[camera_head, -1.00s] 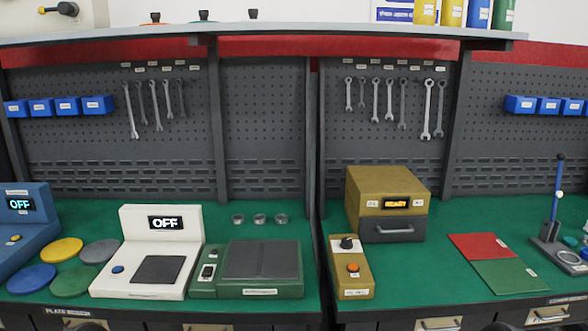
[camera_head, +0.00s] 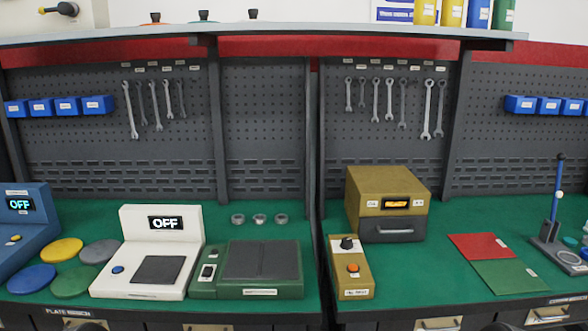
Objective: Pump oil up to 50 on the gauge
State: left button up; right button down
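No oil pump or gauge can be clearly made out in the head view. A stand with a blue upright lever (camera_head: 558,190) on a dark base (camera_head: 556,255) is at the far right; I cannot tell whether it is the pump. Small round parts beside it are cut off by the right edge. Colored bottles, among them a yellow one (camera_head: 452,12) and a blue one (camera_head: 479,13), stand on the top shelf; I cannot tell whether they hold oil. Neither of my grippers is in view.
The green bench holds a white device (camera_head: 185,225) reading OFF, a green device (camera_head: 222,285), a mustard box (camera_head: 375,190) with a lit display, and a mustard control box (camera_head: 352,278). Red (camera_head: 480,244) and green (camera_head: 512,276) sheets lie flat. Wrenches hang behind.

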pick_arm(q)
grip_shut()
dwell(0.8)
